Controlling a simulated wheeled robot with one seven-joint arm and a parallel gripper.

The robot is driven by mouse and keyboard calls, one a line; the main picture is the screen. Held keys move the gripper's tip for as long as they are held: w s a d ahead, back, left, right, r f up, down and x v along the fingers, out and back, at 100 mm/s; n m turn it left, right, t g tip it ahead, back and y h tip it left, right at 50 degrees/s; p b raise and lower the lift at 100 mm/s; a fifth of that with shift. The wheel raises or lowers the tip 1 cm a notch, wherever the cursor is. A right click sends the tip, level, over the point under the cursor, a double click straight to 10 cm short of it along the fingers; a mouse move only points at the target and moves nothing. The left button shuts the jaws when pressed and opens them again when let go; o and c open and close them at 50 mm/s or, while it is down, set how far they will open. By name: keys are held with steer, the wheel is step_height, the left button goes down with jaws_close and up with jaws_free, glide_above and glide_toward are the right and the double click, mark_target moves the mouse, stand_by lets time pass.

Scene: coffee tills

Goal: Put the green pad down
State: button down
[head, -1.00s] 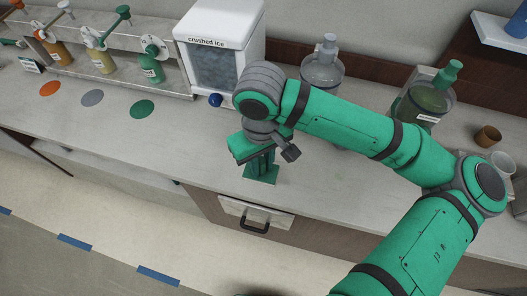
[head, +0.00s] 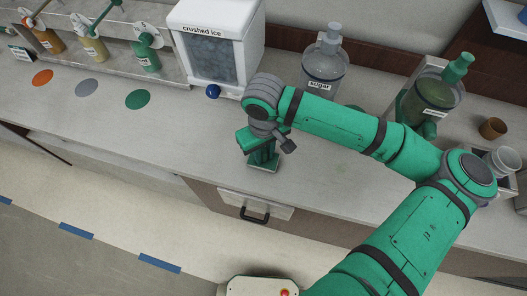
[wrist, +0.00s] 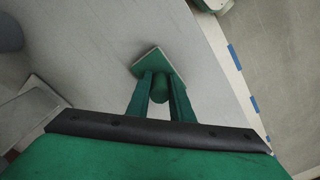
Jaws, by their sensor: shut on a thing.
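The green pad (head: 263,166) is a small square plate with a pale edge and a green round grip on top. My gripper (head: 262,152) is shut on that grip, with the pad below the fingers, near the front edge of the counter above a drawer. In the wrist view the pad (wrist: 171,63) shows beyond the two green fingers (wrist: 160,83), which close around its grip. Whether the pad's underside touches the counter I cannot tell.
Orange, grey and green discs (head: 137,99) lie there. Behind stand the crushed ice box (head: 212,50), a sugar bottle (head: 324,70) and a green-topped bottle (head: 435,95). Cups (head: 502,160) are at the right.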

mark_target(264, 151)
steer(key=shift+f, duration=0.15)
steer(key=c, duration=1.6)
jaws_free()
steer(key=shift+o, duration=0.2)
step_height(264, 151, up, 12)
steer(key=shift+r, duration=0.15)
